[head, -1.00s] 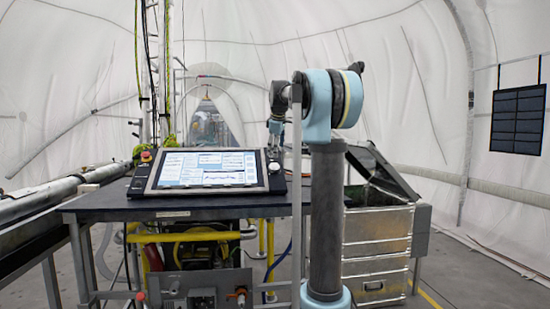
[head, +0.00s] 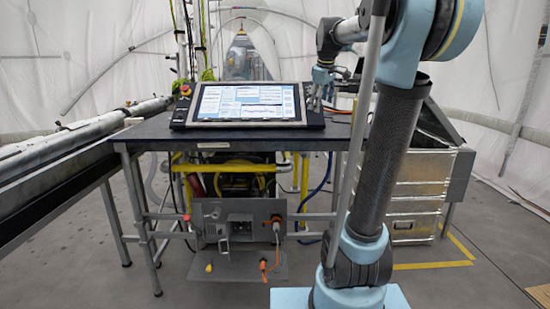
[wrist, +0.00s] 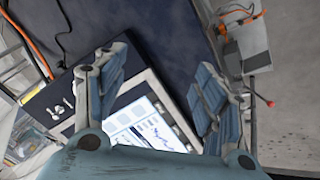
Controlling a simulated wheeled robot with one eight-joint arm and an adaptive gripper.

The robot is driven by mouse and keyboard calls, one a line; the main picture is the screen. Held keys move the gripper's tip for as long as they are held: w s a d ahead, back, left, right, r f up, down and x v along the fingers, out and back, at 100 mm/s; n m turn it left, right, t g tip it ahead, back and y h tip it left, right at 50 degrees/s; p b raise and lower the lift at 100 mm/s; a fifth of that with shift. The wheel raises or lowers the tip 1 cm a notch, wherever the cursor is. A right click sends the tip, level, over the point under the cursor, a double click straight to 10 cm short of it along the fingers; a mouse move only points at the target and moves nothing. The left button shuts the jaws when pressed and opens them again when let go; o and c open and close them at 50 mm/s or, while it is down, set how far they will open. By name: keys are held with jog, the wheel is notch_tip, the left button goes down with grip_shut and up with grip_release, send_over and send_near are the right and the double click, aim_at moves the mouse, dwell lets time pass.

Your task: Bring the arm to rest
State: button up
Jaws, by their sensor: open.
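The console's lit screen (head: 248,103) shows below and between the fingers in the wrist view (wrist: 150,125). My arm rises at the right of the head view, its upper part bent toward the console. I cannot tell the exact height of the fingers above the table.
The dark table (head: 235,137) carries the console. A grey panel with sockets and orange cables (head: 238,218) sits low at its front. Metal cases (head: 415,200) stand to the right, a long pipe (head: 80,133) runs at left. Floor at front left is clear.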

jog(key=s+f+m+g, duration=0.3)
jog(key=s+f+m, duration=0.6)
jog(key=s+f, duration=2.5)
jog(key=shift+s, duration=1.15)
jog(key=shift+w, duration=0.1)
jog(key=shift+w+f, duration=0.15)
jog(key=shift+w, duration=0.2)
